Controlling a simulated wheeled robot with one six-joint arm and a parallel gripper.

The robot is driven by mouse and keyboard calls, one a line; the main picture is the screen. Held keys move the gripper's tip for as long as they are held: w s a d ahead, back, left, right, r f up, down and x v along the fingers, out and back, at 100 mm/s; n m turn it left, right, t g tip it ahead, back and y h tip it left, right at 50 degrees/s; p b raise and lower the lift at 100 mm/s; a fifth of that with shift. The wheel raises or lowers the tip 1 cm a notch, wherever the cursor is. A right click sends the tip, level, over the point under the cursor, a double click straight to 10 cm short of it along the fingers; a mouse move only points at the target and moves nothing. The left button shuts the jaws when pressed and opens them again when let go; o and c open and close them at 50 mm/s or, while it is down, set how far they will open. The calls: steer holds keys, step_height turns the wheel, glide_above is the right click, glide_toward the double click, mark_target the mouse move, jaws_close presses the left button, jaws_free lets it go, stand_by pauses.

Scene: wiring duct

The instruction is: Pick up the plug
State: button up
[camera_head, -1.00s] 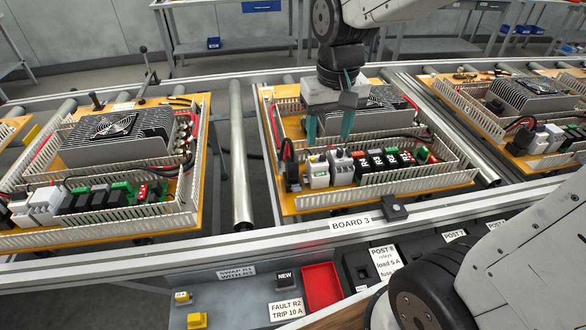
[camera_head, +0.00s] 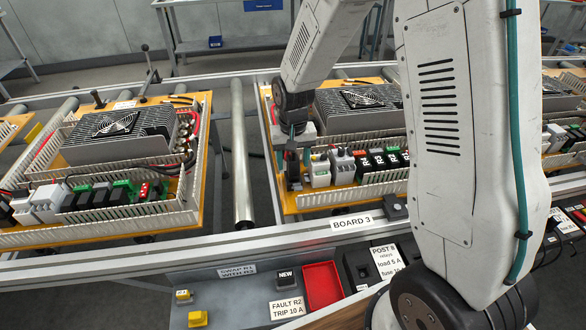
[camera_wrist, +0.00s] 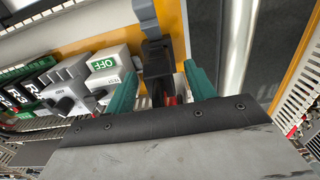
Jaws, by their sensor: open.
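A black block (camera_wrist: 157,60), which looks like the plug, lies between my gripper's fingers in the wrist view, with red showing below it. My gripper (camera_wrist: 161,84) has its two teal fingers apart, one on each side of the block; I cannot tell whether either touches it. In the head view my gripper (camera_head: 293,150) is over the front left corner of the board 3 panel (camera_head: 285,205), at the left end of the row of modules.
A white module marked OFF (camera_wrist: 108,65) and a grey switch module (camera_wrist: 68,85) stand close left of the fingers in the wrist view. A slotted white duct wall (camera_head: 355,193) runs along the panel's front. A red tray (camera_head: 322,287) is on the front shelf.

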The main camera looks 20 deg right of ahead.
mark_target(293, 166)
step_height(293, 166, down, 3)
steer(key=shift+w+f, duration=0.1)
steer(key=shift+w, duration=0.05)
steer(key=c, duration=1)
step_height(293, 166, up, 10)
steer(key=shift+r, duration=0.1)
steer(key=shift+r, duration=0.1)
steer(key=shift+r, duration=2.25)
